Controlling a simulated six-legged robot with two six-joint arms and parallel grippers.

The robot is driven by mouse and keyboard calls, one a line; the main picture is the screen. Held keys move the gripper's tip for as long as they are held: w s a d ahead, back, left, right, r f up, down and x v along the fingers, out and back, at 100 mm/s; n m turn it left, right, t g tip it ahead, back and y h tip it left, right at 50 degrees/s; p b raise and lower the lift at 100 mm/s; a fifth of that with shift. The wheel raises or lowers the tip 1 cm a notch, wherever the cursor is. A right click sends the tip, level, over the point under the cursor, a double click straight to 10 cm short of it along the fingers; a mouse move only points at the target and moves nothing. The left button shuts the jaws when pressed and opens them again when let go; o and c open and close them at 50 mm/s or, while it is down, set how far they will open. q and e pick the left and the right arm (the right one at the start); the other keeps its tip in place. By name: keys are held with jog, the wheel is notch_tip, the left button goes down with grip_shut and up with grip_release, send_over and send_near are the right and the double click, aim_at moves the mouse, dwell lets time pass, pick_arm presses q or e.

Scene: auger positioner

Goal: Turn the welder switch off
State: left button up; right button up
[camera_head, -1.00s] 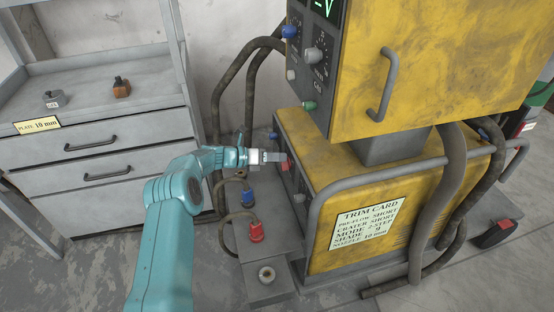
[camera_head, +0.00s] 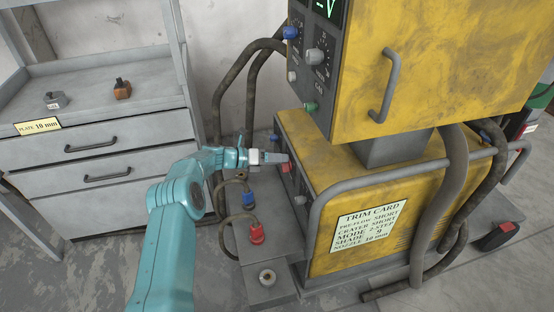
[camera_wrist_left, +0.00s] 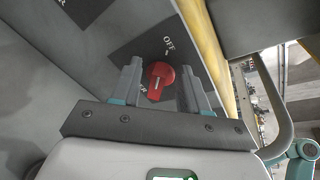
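The welder (camera_head: 350,160) is a yellow machine with a grey front panel. Its switch is a red rotary knob on that panel, mostly hidden behind my gripper in the head view (camera_head: 285,168). In the left wrist view the red switch (camera_wrist_left: 160,80) sits on a dark plate, with "OFF" lettered above it and other lettering, partly covered, below. My left gripper (camera_head: 284,158) is at the panel. In the wrist view its two fingers (camera_wrist_left: 160,84) stand apart on either side of the switch, with gaps showing. My right gripper is not in view.
Red and blue connectors (camera_head: 257,233) with cables stand on the ledge below the panel. A grey drawer cabinet (camera_head: 95,150) stands at left.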

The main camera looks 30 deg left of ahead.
pick_arm(q)
jog(key=p+v, duration=0.2)
jog(key=v, duration=1.4)
jog(key=shift+s, duration=0.2)
jog(key=shift+a, duration=0.1)
